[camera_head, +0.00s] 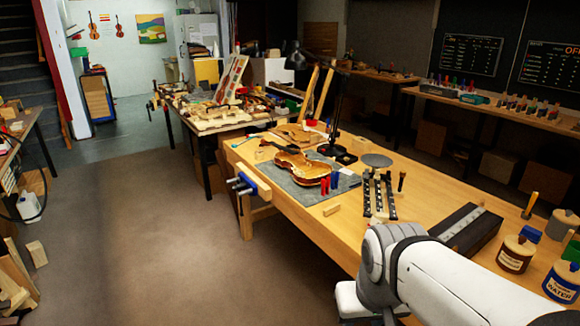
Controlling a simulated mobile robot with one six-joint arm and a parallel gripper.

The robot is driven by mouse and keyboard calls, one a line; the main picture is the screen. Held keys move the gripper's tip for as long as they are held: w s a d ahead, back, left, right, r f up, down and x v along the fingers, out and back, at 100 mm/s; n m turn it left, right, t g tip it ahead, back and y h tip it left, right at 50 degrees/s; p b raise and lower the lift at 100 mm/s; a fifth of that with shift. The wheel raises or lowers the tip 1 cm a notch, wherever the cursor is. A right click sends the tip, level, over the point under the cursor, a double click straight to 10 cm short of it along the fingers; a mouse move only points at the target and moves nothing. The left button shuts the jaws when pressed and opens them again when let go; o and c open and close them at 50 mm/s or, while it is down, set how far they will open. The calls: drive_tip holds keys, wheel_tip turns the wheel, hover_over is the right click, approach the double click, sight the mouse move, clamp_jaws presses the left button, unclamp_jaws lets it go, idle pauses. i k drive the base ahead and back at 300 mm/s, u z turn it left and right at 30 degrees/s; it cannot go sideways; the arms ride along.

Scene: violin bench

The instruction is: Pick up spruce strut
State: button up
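I cannot tell for sure which piece is the spruce strut. A small pale wooden piece (331,209) lies on the wooden bench (300,213) near its front left edge, beside the grey mat (287,187). Another small pale block (266,152) is at the far end of the mat. My white arm enters at the lower right and reaches over the bench's near edge. My gripper's fingers are not in view, so their state and any hold are hidden.
A violin body (300,166) lies on the mat, with red and blue clamps (330,182) beside it. A blue vise (249,184) juts from the left edge. Dark bars (378,195), a black case (467,229) and jars (516,253) stand to the right. The floor at left is open.

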sight(336, 207)
drive_tip(key=k, duration=0.6)
drive_tip(key=u, duration=0.3)
drive_tip(key=i, duration=2.45)
drive_tip(key=z, duration=1.05)
drive_tip(key=k, duration=0.8)
drive_tip(key=z, duration=0.2)
drive_tip(key=i, duration=0.85)
drive_tip(key=u, duration=0.15)
